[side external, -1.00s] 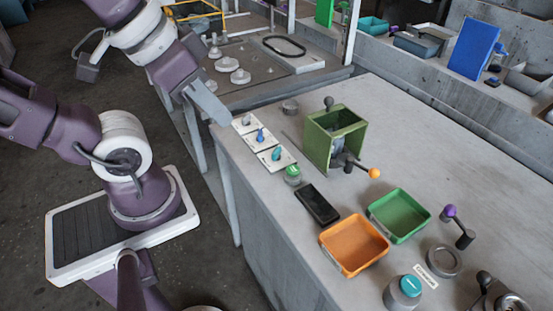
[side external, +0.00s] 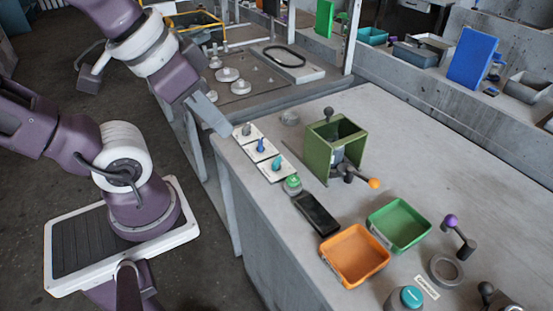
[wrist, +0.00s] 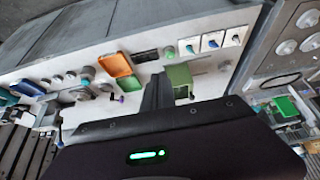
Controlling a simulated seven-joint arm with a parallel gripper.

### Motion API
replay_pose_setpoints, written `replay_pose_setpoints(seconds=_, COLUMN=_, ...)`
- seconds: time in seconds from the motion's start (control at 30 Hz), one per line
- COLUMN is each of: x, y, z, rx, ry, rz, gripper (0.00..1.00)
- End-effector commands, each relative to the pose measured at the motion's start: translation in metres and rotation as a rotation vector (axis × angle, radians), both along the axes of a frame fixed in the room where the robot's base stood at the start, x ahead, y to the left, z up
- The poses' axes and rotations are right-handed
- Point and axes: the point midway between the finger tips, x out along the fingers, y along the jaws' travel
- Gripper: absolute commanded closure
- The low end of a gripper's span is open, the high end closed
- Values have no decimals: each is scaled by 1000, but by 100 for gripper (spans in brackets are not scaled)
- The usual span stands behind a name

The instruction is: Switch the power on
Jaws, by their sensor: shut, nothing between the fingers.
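Three white switch plates lie in a row near the table's left edge in the side view. They carry a grey knob (side external: 247,130), a blue knob (side external: 260,145) and a teal knob (side external: 277,163). Their labels are too small to read, so I cannot tell which is the power switch. The plates also show at the upper right of the wrist view, with the blue-knobbed plate (wrist: 212,42) in the middle. My gripper (side external: 224,131) is shut and empty, just left of the grey knob's plate and seemingly above the table edge. Its fingers (wrist: 158,92) point forward in the wrist view.
A green button (side external: 292,183) and a dark phone-like slab (side external: 317,214) sit close to the plates. A green open box (side external: 318,155) with an orange-tipped lever stands behind. Orange (side external: 354,256) and green (side external: 399,225) trays lie nearer the front.

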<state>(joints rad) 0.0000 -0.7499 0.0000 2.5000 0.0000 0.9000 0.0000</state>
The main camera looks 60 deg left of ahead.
Motion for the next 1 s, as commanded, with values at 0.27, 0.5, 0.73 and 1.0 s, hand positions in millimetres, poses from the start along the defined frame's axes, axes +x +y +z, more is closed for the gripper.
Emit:
replay_pose_setpoints(seconds=0.27, x=66, y=28, z=-24, rx=150, ry=176, rz=-121, gripper=71)
replay_pose_setpoints(seconds=0.5, x=150, y=87, z=-128, rx=199, ry=421, rz=-437, gripper=71)
replay_pose_setpoints(seconds=0.73, x=168, y=106, z=-191, rx=152, ry=474, rz=-591, gripper=71)
replay_pose_setpoints(seconds=1.0, x=168, y=106, z=-221, rx=130, ry=483, rz=-516, gripper=71)
